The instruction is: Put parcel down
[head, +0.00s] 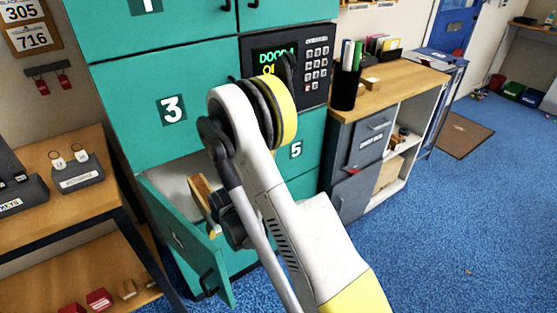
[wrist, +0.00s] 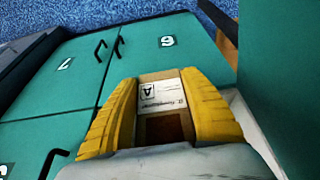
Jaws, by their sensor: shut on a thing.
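The parcel (wrist: 163,97) is a small brown carton with a white printed label. It sits between the two yellow fingers of my gripper (wrist: 158,84), which is shut on it. In the head view the parcel (head: 203,197) shows as a light brown edge at the opening of a teal locker compartment. The compartment's pale interior (head: 182,170) is partly visible, and its door (head: 184,242) stands open. My arm hides most of the gripper and part of the opening there. I cannot tell whether the parcel touches the compartment floor.
The locker bank has shut doors, including door 3 (head: 145,108), and a lit keypad panel (head: 291,70). A wooden bench (head: 55,205) stands at left. A wood-topped cabinet (head: 400,82) stands at right. Blue floor (head: 440,220) is clear at right.

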